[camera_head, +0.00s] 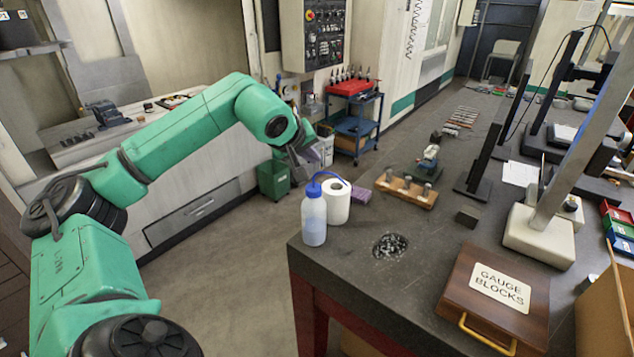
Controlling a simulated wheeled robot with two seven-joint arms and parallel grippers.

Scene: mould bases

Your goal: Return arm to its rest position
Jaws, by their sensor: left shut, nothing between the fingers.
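My left arm comes in from the left, green with black joints, and bends at a raised elbow toward the middle. My left gripper (306,157) is at its end, past the left edge of the dark workbench (345,262), over the floor. It appears shut and holds nothing. Part of it is hidden behind the wrist. My right arm and right gripper do not show.
A blue-topped bottle (314,218) and a white paper roll (337,201) stand at the bench's near left corner, close to my gripper. A wooden gauge block box (490,300) lies at the front. A blue cart (354,125) and a green bin (273,180) stand beyond.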

